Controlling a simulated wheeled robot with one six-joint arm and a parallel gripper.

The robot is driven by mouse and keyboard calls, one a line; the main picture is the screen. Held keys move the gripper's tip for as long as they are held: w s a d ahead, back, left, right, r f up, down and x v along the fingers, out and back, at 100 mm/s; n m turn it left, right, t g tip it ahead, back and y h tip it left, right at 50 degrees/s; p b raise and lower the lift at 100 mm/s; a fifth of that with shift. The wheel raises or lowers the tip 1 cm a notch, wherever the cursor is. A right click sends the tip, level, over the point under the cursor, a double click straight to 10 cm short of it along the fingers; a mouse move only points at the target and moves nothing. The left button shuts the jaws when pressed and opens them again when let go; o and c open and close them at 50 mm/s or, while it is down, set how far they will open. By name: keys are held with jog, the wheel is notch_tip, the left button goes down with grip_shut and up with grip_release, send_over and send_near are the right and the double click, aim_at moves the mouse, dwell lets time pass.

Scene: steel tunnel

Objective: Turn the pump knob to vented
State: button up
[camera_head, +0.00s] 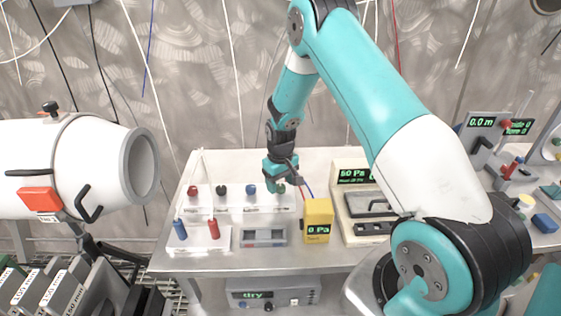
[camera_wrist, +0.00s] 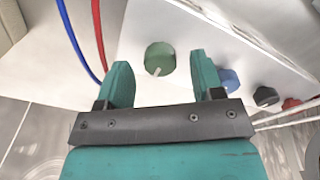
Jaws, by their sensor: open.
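A white panel on the bench (camera_head: 240,206) carries a row of knobs: red (camera_head: 193,191), black (camera_head: 221,190), blue (camera_head: 251,189) and green. In the wrist view the green knob (camera_wrist: 160,57), with a pale pointer mark, shows between and just ahead of the fingertips of my gripper (camera_wrist: 159,64). My gripper is open and empty, and I cannot tell whether it touches the knob. In the head view my gripper (camera_head: 280,184) is over the panel's right end. No label marks any of these as the pump knob. A box reading "dry" (camera_head: 290,297) below the bench has a dark knob (camera_head: 268,306).
Blue (camera_head: 180,229) and red (camera_head: 214,229) handles stand in front. Blue and red hoses (camera_wrist: 88,40) run beside my gripper.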

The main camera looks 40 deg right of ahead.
aim_at(280, 186)
notch_tip(280, 186, up, 16)
jog(key=b, duration=0.2)
jog(key=shift+r, duration=0.2)
dwell(0.3)
jog(key=s+a+r+n+y, duration=0.1)
jog(key=s+a+r+n, duration=0.1)
jog(key=s+a+r, duration=0.35)
jog(key=s+a+r+n+y, duration=0.1)
jog(key=s+a+r+n, duration=0.15)
jog(key=s+a, duration=0.65)
jog(key=s+a+r+n+y, duration=0.2)
jog(key=s+a+r, duration=0.1)
jog(key=s+a, duration=0.7)
jog(key=s, duration=0.3)
jog(key=shift+s, duration=0.35)
